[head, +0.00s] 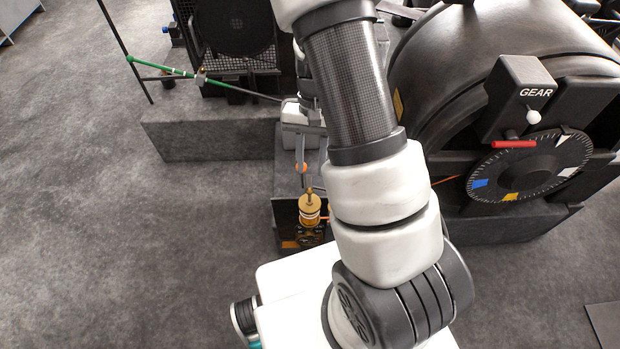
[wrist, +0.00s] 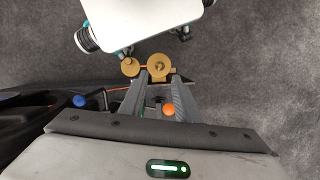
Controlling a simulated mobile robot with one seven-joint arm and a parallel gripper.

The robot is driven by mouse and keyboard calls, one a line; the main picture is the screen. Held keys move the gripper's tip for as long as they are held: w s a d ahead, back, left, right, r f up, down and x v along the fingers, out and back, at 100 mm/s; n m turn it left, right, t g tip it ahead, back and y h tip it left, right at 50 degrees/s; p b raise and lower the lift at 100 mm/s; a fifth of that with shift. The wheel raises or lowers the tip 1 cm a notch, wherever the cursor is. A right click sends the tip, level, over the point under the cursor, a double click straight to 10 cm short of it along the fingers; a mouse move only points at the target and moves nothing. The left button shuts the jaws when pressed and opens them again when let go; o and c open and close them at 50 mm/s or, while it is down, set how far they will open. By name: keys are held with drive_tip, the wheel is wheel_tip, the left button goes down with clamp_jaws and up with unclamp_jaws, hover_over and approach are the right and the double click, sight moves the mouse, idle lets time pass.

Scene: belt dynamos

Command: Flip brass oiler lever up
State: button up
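The brass oiler (head: 310,213) stands low on a dark stand beside my forearm, with a small upright pin on its top. In the wrist view it shows as a large brass disc (wrist: 159,66) just beyond the fingertips, with a smaller brass disc (wrist: 130,67) to its left. I cannot clearly make out the lever or its position. My gripper (wrist: 162,79) points at the oiler, its two grey fingers apart, with no clear grip on anything. An orange ball (wrist: 168,109) shows between the fingers; it also shows in the head view (head: 301,167). My forearm hides part of the area.
A large dark dynamo with a GEAR box (head: 524,90) and a marked dial (head: 530,170) stands on the right. A low grey plinth (head: 205,140) and a wire cage (head: 235,50) lie behind. A green bar (head: 160,65) crosses there. The left floor is clear.

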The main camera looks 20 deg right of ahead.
drive_tip(key=a+v, duration=0.1)
drive_tip(key=v, duration=0.6)
drive_tip(key=shift+d+p, duration=0.4)
drive_tip(key=shift+d, duration=0.15)
drive_tip(key=shift+r, duration=0.1)
drive_tip(key=s+a+r+n+t+p, duration=0.1)
drive_tip(key=s+r+n+t+p, duration=0.1)
drive_tip(key=r, duration=0.9)
drive_tip(key=s+a+r+n+t+h+p, duration=0.1)
drive_tip(key=s+r+p, duration=0.4)
drive_tip(key=r, duration=0.7)
drive_tip(key=s+a+r+n+t+p, duration=0.2)
drive_tip(key=s+r+t+p, duration=0.2)
drive_tip(key=r, duration=0.8)
drive_tip(key=s+t, duration=0.1)
drive_tip(key=s, duration=0.1)
drive_tip(key=shift+s+a+r+n, duration=0.2)
drive_tip(key=shift+s+n, duration=0.1)
drive_tip(key=shift+n, duration=0.1)
